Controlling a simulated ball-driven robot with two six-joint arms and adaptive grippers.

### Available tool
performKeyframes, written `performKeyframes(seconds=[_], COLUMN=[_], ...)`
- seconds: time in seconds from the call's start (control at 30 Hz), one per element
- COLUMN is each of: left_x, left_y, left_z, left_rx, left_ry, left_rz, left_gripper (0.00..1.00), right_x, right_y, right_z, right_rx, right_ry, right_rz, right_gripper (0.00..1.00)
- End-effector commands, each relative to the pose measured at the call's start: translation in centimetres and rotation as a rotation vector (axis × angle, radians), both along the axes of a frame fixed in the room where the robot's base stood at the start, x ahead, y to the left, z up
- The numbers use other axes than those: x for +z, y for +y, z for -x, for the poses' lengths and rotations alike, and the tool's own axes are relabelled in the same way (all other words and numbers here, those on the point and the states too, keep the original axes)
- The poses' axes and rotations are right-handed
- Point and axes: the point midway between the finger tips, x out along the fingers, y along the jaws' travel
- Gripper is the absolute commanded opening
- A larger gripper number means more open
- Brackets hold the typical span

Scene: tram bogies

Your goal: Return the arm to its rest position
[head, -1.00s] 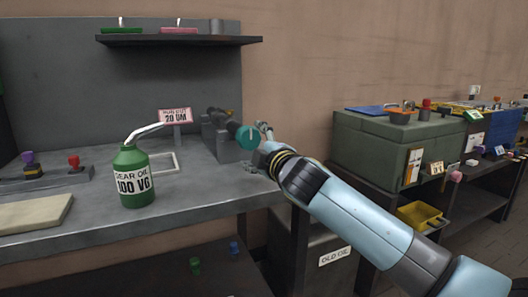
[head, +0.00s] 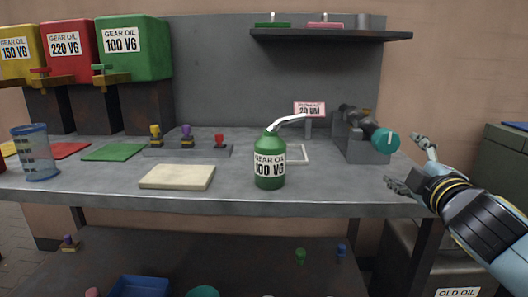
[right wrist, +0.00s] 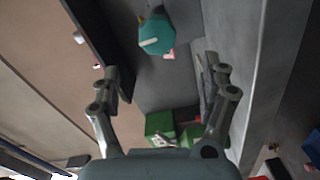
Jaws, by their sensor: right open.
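My right gripper (head: 408,164) is open and empty at the right end of the grey workbench (head: 330,188), beside a dark clamp-like device with a teal round knob (head: 385,140). My right arm comes in from the lower right. In the right wrist view the two fingers (right wrist: 160,95) stand wide apart with nothing between their tips, and the teal knob (right wrist: 156,36) shows beyond them. A green oil can (head: 270,165) labelled GEAR OIL 100 VG stands upright on the bench, apart from the gripper. My left gripper is not in view.
Yellow, red and green gear oil tanks (head: 135,50) stand at the back left. A pale pad (head: 177,177), a measuring beaker (head: 36,152) and a pink sign (head: 309,109) are on the bench. A shelf (head: 330,35) hangs above. An old oil container (head: 455,290) stands at lower right.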

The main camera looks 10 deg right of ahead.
Motion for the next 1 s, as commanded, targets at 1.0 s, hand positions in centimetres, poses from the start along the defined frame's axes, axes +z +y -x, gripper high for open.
performKeyframes(seconds=[1.0], left_x=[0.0], left_y=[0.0], left_z=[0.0], left_rx=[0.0], left_ry=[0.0], left_rz=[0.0], left_gripper=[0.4], right_x=[-21.3], right_y=[10.1], right_z=[31.0], right_rx=[-0.65], right_ry=[0.954], right_rz=[-1.073], right_gripper=[0.79])
